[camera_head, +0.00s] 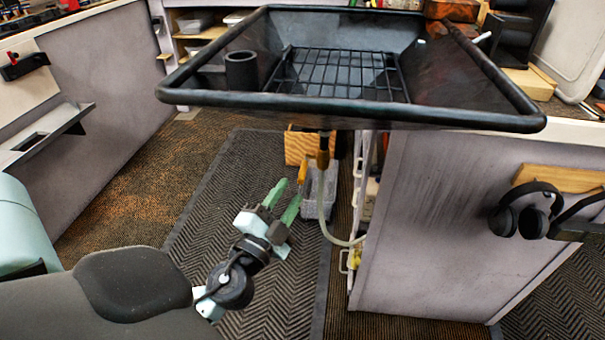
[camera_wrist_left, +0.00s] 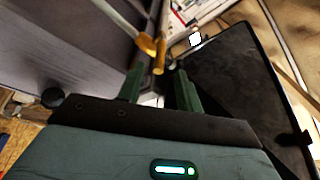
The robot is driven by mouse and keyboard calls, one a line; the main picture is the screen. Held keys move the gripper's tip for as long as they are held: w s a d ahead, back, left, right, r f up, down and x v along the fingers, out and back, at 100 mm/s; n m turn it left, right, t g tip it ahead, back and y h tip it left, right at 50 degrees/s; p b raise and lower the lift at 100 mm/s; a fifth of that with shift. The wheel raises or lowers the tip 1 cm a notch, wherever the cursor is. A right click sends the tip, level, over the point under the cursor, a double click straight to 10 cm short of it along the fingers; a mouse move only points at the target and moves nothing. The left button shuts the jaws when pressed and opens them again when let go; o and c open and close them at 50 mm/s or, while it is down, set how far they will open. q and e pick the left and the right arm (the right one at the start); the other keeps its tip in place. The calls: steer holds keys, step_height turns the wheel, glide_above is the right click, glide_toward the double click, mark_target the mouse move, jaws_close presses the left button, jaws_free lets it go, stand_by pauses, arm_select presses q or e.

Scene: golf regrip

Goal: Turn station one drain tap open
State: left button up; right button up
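The drain tap (camera_head: 322,159) is a small brass fitting under the black wash basin (camera_head: 345,111), with a clear hose (camera_head: 321,200) below it. My left gripper (camera_head: 290,192) has green fingers apart and empty, just below the handle in the head view. Its open fingers also show in the left wrist view (camera_wrist_left: 156,76). I cannot tell whether they touch the handle. My right gripper is not in view.
A grey bin (camera_head: 319,190) stands on the floor behind the hose. A grey cabinet panel (camera_head: 445,220) with headphones (camera_head: 526,210) is to the right. A dark ribbed mat (camera_head: 215,205) covers the floor. The basin's rim overhangs the tap.

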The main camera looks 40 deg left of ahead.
mark_target(302, 171)
arm_select(q)
steer(key=shift+p+x, duration=0.75)
steer(key=shift+x, duration=2.75)
jaws_close()
